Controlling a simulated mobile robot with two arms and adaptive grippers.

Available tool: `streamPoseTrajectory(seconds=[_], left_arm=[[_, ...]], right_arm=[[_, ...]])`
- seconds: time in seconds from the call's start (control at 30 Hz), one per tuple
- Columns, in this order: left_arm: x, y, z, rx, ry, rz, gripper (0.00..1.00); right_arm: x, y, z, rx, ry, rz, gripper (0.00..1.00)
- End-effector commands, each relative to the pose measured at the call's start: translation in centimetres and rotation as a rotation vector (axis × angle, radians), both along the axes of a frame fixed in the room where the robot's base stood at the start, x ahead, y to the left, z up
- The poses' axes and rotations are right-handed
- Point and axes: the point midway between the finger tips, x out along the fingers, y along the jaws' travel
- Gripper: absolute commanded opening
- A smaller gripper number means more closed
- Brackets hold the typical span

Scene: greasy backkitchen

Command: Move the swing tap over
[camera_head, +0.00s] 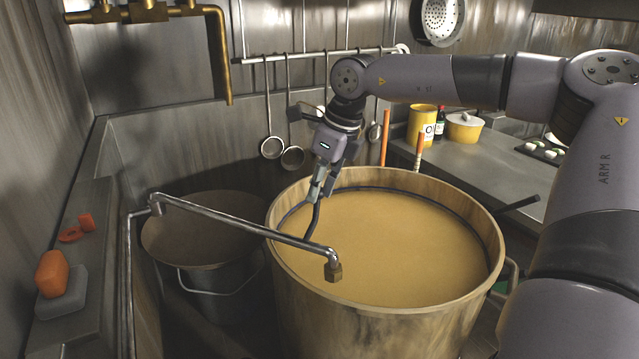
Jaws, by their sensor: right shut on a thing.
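The swing tap (240,225) is a long metal pipe arm reaching right from a pivot at the left. A thin dark handle (315,220) rises from the pipe near the spout. My right gripper (317,194) points down above the pipe, inside the pot's rear left rim, and is shut on the dark handle. The fingertips partly hide the handle's top. My left gripper is not in view.
A grey bucket-like pot (215,285) with a wire handle stands left of the big pot, under the tap arm. An orange sponge (53,273) lies on the left ledge. Ladles (271,147) hang behind. A counter (480,165) with a yellow can (422,125) is at right.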

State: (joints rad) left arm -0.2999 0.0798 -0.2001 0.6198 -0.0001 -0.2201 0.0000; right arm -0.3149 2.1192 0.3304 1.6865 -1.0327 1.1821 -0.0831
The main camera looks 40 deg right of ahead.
Motion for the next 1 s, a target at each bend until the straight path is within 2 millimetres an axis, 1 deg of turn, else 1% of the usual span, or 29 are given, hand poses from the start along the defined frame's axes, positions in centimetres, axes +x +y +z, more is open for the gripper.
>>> streamPoseTrajectory(seconds=[0.37,1.0], left_arm=[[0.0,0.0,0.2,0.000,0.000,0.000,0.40],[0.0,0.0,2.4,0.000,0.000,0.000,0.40]], right_arm=[[0.0,-0.3,-0.1,-0.002,0.008,-0.002,0.07],[2.8,-3.7,0.0,-0.001,0.006,-0.002,0.07]])
